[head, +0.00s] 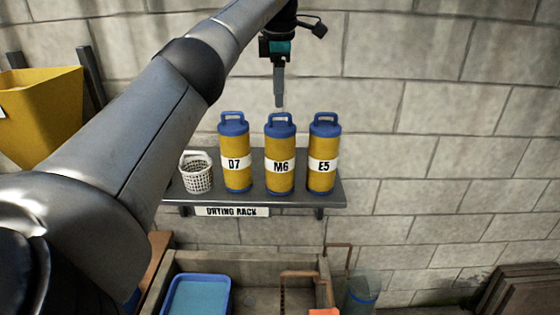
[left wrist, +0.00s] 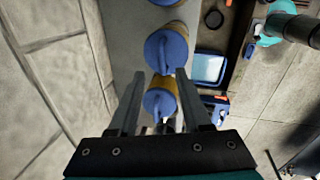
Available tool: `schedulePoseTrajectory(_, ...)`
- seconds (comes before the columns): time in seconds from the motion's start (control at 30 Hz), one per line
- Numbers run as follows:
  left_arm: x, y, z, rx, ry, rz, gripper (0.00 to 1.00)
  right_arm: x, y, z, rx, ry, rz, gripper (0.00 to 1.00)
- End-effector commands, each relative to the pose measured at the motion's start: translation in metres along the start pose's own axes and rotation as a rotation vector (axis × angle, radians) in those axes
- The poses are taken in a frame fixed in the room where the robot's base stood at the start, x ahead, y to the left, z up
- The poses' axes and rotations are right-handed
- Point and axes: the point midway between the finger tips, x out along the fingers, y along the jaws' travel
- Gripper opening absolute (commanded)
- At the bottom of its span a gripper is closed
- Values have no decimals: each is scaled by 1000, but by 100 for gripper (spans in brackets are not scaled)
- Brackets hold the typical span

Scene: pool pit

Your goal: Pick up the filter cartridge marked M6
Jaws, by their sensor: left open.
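The filter cartridge marked M6 (head: 280,169) stands upright in the middle of three on the drying rack (head: 331,190). It is yellow with a blue handled cap and a white label. My left gripper (head: 279,101) hangs point down just above its handle in the head view. In the left wrist view the open left gripper (left wrist: 160,72) has nothing clamped between its fingers. The labels do not show there; by the row order, the middle cap is M6 (left wrist: 165,50). My right gripper is not identifiable.
Cartridges D7 (head: 235,151) and E5 (head: 323,152) stand close on either side. A white basket (head: 197,174) stands left of D7. The block wall (head: 440,120) is behind.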

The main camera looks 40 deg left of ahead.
Motion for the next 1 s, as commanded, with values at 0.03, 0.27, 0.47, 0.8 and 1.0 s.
schedulePoseTrajectory(0.03, 7, -1, 0, 1, 2, -2, 48, 1, 0, 1, 0, -1, 0, 50)
schedulePoseTrajectory(0.27, 38, -4, 1, 0, 3, -3, 48, 2, 1, 1, 0, -1, 1, 50)
schedulePoseTrajectory(0.47, 49, -4, 1, 0, 1, 0, 48, 2, 1, 1, 0, -1, 1, 50)
schedulePoseTrajectory(0.8, 49, -3, 1, -1, 1, 0, 30, 2, 1, 1, 1, -1, 1, 50)
schedulePoseTrajectory(1.0, 49, -3, 1, -1, 1, 0, 8, 2, 1, 1, 0, 0, 1, 50)
